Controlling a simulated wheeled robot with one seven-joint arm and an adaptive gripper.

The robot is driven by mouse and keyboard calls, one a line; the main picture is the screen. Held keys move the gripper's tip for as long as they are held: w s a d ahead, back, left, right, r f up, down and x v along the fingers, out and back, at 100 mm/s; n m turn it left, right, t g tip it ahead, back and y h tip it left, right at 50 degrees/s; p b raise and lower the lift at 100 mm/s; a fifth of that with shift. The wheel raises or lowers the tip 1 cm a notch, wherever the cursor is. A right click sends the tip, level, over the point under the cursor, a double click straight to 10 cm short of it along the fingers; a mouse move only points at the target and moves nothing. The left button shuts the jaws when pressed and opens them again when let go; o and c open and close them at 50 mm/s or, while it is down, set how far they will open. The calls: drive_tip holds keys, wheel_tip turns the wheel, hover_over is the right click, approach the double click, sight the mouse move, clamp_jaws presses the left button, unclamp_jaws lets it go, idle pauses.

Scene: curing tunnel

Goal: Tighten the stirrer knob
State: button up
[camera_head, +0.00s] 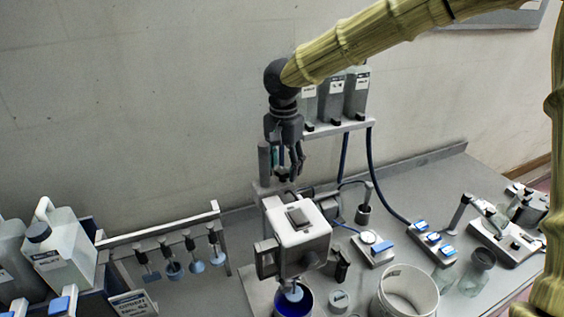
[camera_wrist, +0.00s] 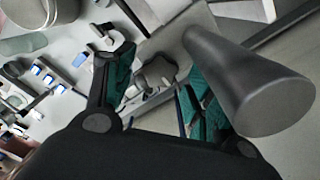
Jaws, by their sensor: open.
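The overhead stirrer (camera_head: 300,236) has a pale boxy head and stands in the lower middle of the head view. Its shaft goes down into a blue-lined pot (camera_head: 308,297). My gripper (camera_head: 288,172) points down above and behind the stirrer head, beside the dark upright post (camera_head: 264,160). In the wrist view my gripper (camera_wrist: 160,80) is open, with green finger pads. A dark lobed knob (camera_wrist: 157,74) shows between the fingers, seemingly beyond the tips; I cannot tell contact. The knob is not clear in the head view. The thick post (camera_wrist: 245,85) is close to the right finger.
A rack with several bottles (camera_head: 336,100) stands behind my gripper. Hanging stirring tools (camera_head: 190,255) and white jugs (camera_head: 60,250) are at left. A white bucket (camera_head: 405,292), small devices (camera_head: 432,240) and cables are at right. Bare bench (camera_head: 415,180) shows at back right.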

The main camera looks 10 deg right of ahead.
drive_tip(key=shift+d+f, duration=0.15)
drive_tip(key=shift+d, duration=0.15)
drive_tip(key=shift+a, duration=0.35)
drive_tip(key=c, duration=0.6)
drive_tip(key=shift+d, duration=0.15)
drive_tip(key=c, duration=0.4)
drive_tip(key=m, duration=0.8)
drive_tip(key=shift+s, duration=0.1)
drive_tip(key=m, duration=0.7)
drive_tip(key=shift+s, duration=0.15)
